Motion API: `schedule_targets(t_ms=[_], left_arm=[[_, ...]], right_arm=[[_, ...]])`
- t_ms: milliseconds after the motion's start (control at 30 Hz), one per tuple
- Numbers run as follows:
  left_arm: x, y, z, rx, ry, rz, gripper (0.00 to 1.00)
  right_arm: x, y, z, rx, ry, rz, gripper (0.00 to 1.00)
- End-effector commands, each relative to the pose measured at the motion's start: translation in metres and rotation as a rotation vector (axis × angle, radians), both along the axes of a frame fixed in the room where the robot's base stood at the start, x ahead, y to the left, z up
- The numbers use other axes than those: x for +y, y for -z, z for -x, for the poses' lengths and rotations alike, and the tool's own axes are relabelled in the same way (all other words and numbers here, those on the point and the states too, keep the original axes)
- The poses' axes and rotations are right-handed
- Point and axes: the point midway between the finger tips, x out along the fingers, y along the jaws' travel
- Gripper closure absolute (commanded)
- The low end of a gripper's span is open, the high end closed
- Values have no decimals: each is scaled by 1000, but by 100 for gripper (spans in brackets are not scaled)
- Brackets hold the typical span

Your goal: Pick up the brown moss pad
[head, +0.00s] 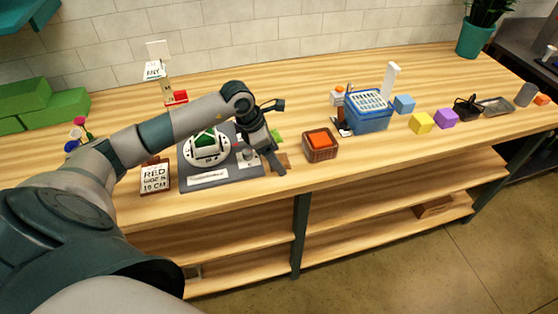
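A small flat brown piece (284,158), which looks like the brown moss pad, lies by the right edge of the dark grey mat (228,181). My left gripper (276,164) points down right beside it and partly covers it. I cannot tell whether the fingers touch it or how far apart they are. A green piece (277,136) shows just behind the gripper. My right gripper is not in view.
A brown woven basket (320,154) with an orange block inside stands right of the gripper. A blue basket (370,121) and coloured blocks are farther right. The table's front edge is close below.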

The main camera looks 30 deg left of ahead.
Motion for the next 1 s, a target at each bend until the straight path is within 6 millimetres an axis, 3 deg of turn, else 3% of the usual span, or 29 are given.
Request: schedule_targets(t_ms=[67,200,267,667,867,1000], left_arm=[[0,0,0,0,0,0,30],[0,0,0,0,0,0,63],[0,0,0,0,0,0,73],[0,-3,0,-1,1,-1,73],[1,-19,-1,-4,1,-1,73],[1,-40,-1,-7,0,-3,73]], right_arm=[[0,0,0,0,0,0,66],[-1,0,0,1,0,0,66],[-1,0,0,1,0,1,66],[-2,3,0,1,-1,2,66],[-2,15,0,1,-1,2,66],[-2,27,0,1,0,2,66]])
